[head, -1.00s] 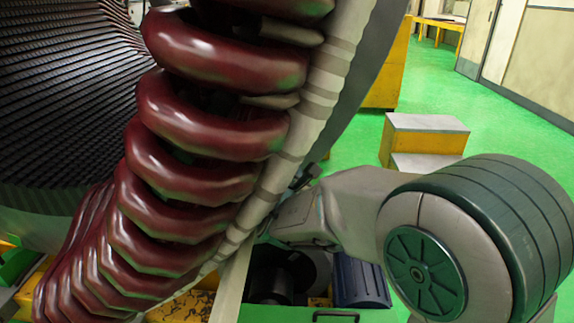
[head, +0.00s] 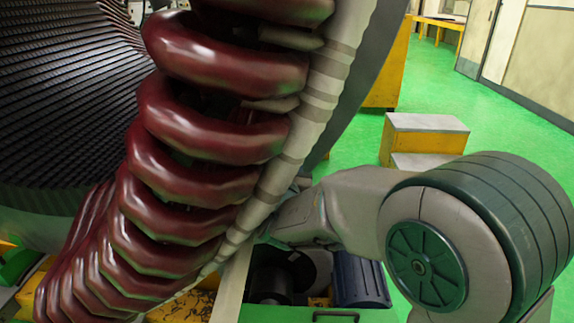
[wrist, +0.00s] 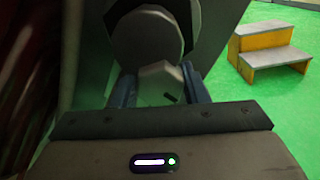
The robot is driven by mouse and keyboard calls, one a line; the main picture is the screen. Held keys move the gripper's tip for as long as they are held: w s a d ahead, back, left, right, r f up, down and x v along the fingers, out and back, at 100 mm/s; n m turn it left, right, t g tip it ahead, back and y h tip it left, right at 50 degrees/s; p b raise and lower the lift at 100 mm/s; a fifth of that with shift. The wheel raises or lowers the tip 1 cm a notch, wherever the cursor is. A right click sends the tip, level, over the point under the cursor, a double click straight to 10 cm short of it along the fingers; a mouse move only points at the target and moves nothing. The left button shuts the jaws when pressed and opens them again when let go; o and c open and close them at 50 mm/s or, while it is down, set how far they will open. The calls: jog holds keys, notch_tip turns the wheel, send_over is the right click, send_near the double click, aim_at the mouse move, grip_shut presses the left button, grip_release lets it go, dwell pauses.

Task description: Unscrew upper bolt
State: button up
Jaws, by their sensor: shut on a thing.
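In the wrist view, my gripper (wrist: 157,78) has its two blue-grey fingers shut on a pale grey, faceted bolt (wrist: 160,88). A dark mark shows on the bolt's face. Just beyond it is a larger round grey part (wrist: 146,38) with a dark surround. I cannot tell whether the bolt is still seated in it. In the head view, my arm reaches in from the right to the edge of the stator (head: 318,95), and the coils and rim hide the gripper's tips and the bolt.
Dark red winding coils (head: 215,135) fill the middle of the head view, close to my arm. Yellow-and-grey steps (head: 425,135) stand on the open green floor to the right. A dark blue cylinder (head: 360,282) lies below my arm.

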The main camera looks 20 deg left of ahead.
jog(key=o, duration=1)
jog(key=shift+c, duration=0.2)
jog(key=p+v, duration=0.1)
jog(key=v, duration=1.3)
jog(key=shift+w+r, duration=0.1)
jog(key=shift+w, duration=0.05)
